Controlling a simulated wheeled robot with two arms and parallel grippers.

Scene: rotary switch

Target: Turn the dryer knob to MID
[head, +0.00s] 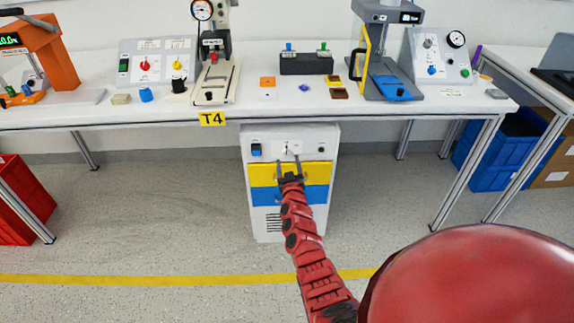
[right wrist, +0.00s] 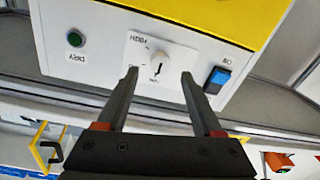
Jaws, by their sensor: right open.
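The dryer (head: 290,217) is a white cabinet with yellow and blue bands under the table edge. Its round white knob (right wrist: 160,55) sits on a white label plate with a dark pointer mark, and small words stand around it in the right wrist view. I cannot read surely which word the mark points at. The knob also shows small in the head view (head: 287,149). My right gripper (right wrist: 160,74) is open in front of the dryer panel, its fingertips on either side of the knob's line, and nothing is between them. I cannot tell whether they touch the panel. My left gripper is out of view.
A green button (right wrist: 76,39) and a blue switch (right wrist: 217,79) flank the knob on the panel. The table (head: 130,113) with devices stands above and behind. A red crate (head: 28,200) is at left, blue bins (head: 490,160) at right. The floor beside the dryer is clear.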

